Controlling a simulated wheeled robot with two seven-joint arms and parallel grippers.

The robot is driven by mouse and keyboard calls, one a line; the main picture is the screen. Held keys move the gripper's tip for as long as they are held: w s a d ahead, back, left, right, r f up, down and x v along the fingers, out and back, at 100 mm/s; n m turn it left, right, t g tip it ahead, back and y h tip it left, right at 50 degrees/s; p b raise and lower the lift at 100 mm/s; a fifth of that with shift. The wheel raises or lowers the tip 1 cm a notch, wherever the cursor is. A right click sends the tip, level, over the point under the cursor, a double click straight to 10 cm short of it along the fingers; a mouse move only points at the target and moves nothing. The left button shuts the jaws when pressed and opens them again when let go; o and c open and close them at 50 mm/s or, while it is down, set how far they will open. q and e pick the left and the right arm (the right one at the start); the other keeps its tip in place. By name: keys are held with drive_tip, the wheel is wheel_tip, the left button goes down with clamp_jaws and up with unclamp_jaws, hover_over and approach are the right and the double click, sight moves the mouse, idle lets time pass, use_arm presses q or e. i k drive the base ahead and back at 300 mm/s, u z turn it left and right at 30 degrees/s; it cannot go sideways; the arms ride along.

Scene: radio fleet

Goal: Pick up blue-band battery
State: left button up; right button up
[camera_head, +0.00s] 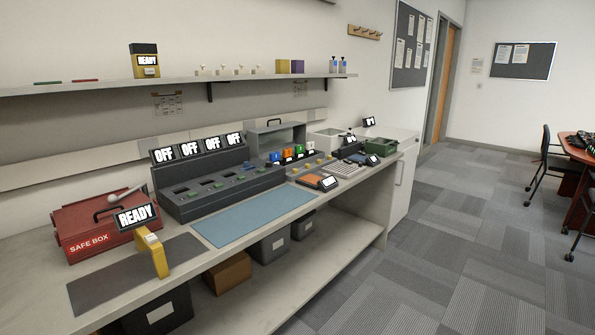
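A row of small colored items with white marks stands in a dark holder at the back of the counter. The leftmost one is blue (275,157), and it may be the blue-band battery, but it is too small to be sure. An orange one (288,153) and a green one (299,150) stand to its right. Neither of my grippers is in view, and nothing is seen touching these items.
A dark charger bank with OFF screens (222,198) stands left of the colored row. A blue mat (252,216) lies bare in front of it. A red safe box (88,238) and a yellow READY device (152,254) are at left. A shelf (110,86) runs above.

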sight(274, 157)
drive_tip(key=u, duration=0.05)
drive_tip(key=k, duration=0.5)
drive_tip(key=z, duration=1.2)
drive_tip(key=i, duration=1.3)
drive_tip(key=u, duration=0.8)
drive_tip(key=i, duration=0.4)
drive_tip(key=u, duration=0.4)
